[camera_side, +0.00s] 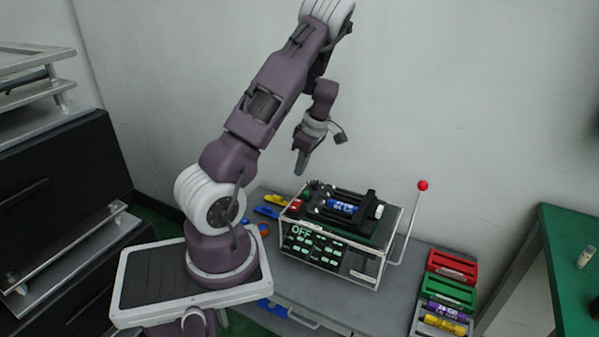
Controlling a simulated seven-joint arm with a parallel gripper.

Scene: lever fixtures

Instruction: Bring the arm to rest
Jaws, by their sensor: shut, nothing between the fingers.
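My gripper (301,162) points down and hangs in the air above the left rear of the lever fixture, apart from it. It is shut with nothing in it. The lever fixture (340,232) is a box in a pale frame with a dark panel marked "OFF" on its front. A blue cylinder (341,206) lies in a black holder on its top. A lever with a red ball tip (422,185) rises at the fixture's right side, leaning slightly right.
The fixture stands on a grey table (402,290). Red (452,266) and green (448,292) trays and coloured cylinders (445,324) sit at the table's right. Yellow and blue tools (270,207) lie left of the fixture. A green bench (572,262) stands at right. Air around my gripper is clear.

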